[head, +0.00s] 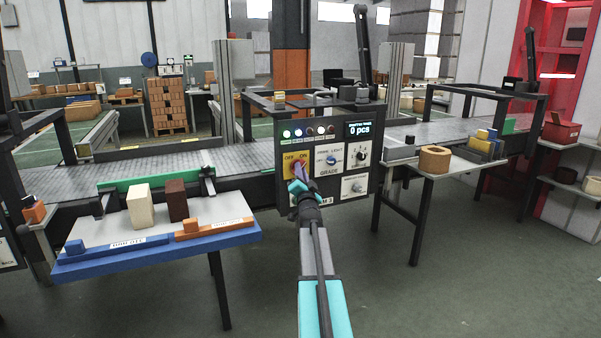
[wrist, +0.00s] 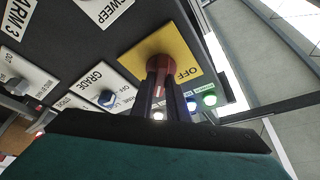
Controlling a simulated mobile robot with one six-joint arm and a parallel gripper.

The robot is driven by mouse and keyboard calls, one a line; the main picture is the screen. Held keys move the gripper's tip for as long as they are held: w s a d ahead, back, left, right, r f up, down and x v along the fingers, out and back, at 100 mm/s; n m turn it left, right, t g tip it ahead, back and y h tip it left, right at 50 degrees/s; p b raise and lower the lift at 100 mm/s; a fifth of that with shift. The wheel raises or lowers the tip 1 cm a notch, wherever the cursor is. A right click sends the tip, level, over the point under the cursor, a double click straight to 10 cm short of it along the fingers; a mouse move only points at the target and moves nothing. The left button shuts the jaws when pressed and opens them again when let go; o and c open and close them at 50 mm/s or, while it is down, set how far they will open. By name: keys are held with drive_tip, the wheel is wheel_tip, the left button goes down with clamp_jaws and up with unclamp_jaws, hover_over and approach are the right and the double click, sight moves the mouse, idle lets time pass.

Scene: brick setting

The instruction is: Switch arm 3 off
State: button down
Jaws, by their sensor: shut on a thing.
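The dark control panel (head: 362,187) stands at the conveyor, with a label ending in "M 3" low on it; the wrist view shows an "ARM 3" label (wrist: 17,17). A yellow plate (wrist: 186,52) marked OFF and ON carries a red rotary knob (wrist: 158,66). My gripper (head: 299,185) reaches the panel's left side, in front of the yellow plate (head: 289,161). In the wrist view my gripper (wrist: 163,92) has its two dark fingers closed around the red knob. The fingers hide part of the knob and the ON word, so which word it points to is unclear.
GRADE (wrist: 107,98) and SWEEP controls sit close by on the panel. A row of small lamps (head: 308,131) and a "0 pcs" display (head: 359,129) are above. A blue-edged tray (head: 153,257) with blocks stands left; a side table (head: 428,172) stands right.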

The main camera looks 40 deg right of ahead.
drive_tip(key=shift+n, duration=0.3)
drive_tip(key=n+t+y+p, duration=0.1)
drive_tip(key=n+y, duration=0.2)
drive_tip(key=n, duration=0.5)
drive_tip(key=n+t+y+p, duration=0.2)
drive_tip(key=n+y, duration=0.2)
drive_tip(key=n, duration=0.4)
drive_tip(key=n+t+y+p, duration=0.1)
drive_tip(key=n+y, duration=0.3)
drive_tip(key=n, duration=0.4)
drive_tip(key=shift+d+r+n+p, duration=0.2)
drive_tip(key=shift+d+n+p, duration=0.1)
drive_tip(key=shift+p, duration=0.25)
drive_tip(key=c, duration=1.8)
unclamp_jaws()
drive_tip(key=shift+o, duration=0.4)
drive_tip(key=shift+f, duration=0.1)
drive_tip(key=shift+s+f, duration=0.1)
drive_tip(key=shift+s, duration=0.05)
